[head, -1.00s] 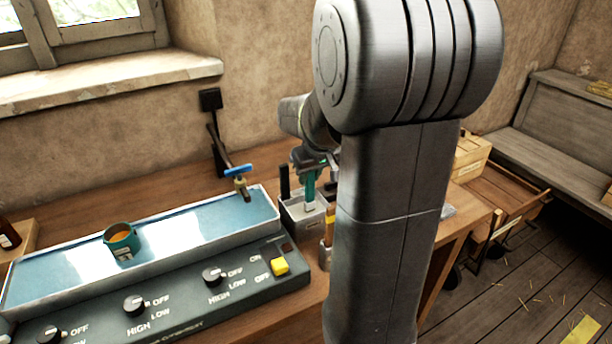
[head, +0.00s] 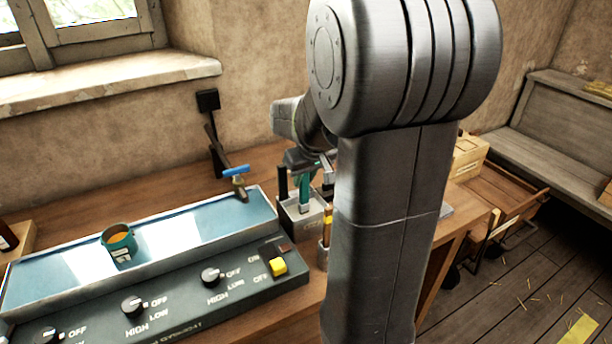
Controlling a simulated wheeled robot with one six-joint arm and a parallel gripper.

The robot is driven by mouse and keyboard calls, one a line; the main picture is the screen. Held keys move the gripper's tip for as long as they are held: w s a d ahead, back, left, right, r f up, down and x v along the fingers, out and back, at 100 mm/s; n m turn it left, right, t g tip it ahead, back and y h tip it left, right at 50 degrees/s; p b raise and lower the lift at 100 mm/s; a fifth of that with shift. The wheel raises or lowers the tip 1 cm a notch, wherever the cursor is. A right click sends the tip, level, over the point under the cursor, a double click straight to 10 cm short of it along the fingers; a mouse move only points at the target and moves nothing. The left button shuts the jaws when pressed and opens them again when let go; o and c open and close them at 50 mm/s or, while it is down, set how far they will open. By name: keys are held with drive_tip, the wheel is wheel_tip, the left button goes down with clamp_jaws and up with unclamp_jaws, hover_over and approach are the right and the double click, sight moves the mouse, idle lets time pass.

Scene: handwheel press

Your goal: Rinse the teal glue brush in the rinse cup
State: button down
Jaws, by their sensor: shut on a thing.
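The teal glue brush (head: 305,188) stands upright with its lower end down in a light grey holder box (head: 301,221) on the bench. My gripper (head: 306,172) is shut on the upper part of the brush, partly hidden behind my own arm. A teal cup (head: 121,254) with amber contents and a pale label stands on the blue tray at left, well away from the gripper. I cannot tell for sure whether it is the rinse cup. The brush's bristles are hidden inside the box.
A control panel (head: 180,303) with knobs and a yellow switch lies in front. A small pot (head: 323,259) with an orange-yellow handle stands close by the box. A dark upright handle is beside the brush.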

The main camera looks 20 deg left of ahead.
drive_tip(key=shift+r, duration=0.15)
drive_tip(key=shift+r+p, duration=2.6)
drive_tip(key=shift+r, duration=0.9)
